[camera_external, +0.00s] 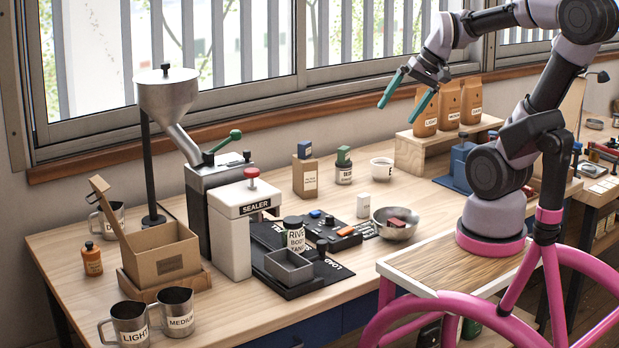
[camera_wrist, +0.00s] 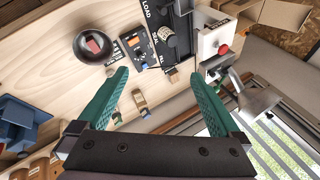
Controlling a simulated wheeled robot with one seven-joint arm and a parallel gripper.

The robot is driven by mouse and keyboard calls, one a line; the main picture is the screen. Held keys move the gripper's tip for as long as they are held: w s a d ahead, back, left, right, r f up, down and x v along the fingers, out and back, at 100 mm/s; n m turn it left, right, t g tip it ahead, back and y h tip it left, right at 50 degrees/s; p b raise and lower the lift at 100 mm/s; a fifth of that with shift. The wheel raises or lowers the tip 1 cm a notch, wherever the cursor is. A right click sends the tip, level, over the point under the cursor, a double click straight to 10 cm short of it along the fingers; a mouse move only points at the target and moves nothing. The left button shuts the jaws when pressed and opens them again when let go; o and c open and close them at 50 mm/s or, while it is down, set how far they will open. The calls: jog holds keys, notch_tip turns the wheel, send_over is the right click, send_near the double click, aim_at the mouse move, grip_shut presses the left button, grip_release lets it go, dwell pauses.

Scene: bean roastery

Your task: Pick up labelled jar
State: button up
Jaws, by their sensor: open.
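Two jars carry labels. A black-lidded white jar (camera_external: 293,235) stands behind the small grey tray near the sealer; its label reads roughly "RIVE BOOT TANG", and it shows at upper middle in the wrist view (camera_wrist: 166,34). A small green-lidded jar (camera_external: 344,167) with a pale label stands further back, between a blue-topped carton and a white cup. My gripper (camera_external: 398,112) is open and empty, high above the bench at its back right, apart from both jars. In the wrist view, its green fingers (camera_wrist: 157,101) are spread wide, with small items between them too small to name surely.
The sealer (camera_external: 231,236) and hopper (camera_external: 166,98) stand left of the jars. A metal bowl (camera_external: 396,231), white cup (camera_external: 382,167) and blue-topped carton (camera_external: 305,178) stand nearby.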

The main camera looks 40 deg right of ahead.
aim_at(284, 239)
jog(key=w+a+f+m+g+y, duration=0.2)
jog(key=w+a+f+m+y, duration=0.3)
jog(key=a, duration=0.3)
jog(key=w+a+f+m+g+y, duration=0.25)
jog(key=a+f+m+y, duration=0.2)
jog(key=a+f, duration=0.3)
jog(key=w+d+f+m+t+h, duration=0.1)
jog(key=w+f+m+t, duration=0.1)
jog(key=f, duration=0.5)
jog(key=w+d+f+m+t+h, duration=0.1)
jog(key=w+f+m+t, duration=0.2)
jog(key=f+m, duration=0.3)
jog(key=w+d+f+m+t+h, duration=0.1)
jog(key=w+f+m+t, duration=0.2)
jog(key=f, duration=0.6)
jog(key=shift+w+d+f+m+t, duration=0.25)
jog(key=shift+d+f+m+t, duration=0.1)
jog(key=shift+m+t, duration=0.15)
jog(key=x, duration=0.5)
jog(key=shift+w+f, duration=0.1)
jog(key=shift+x, duration=2.65)
jog(key=shift+a, duration=0.2)
jog(key=c, duration=1.3)
jog(key=shift+c, duration=1)
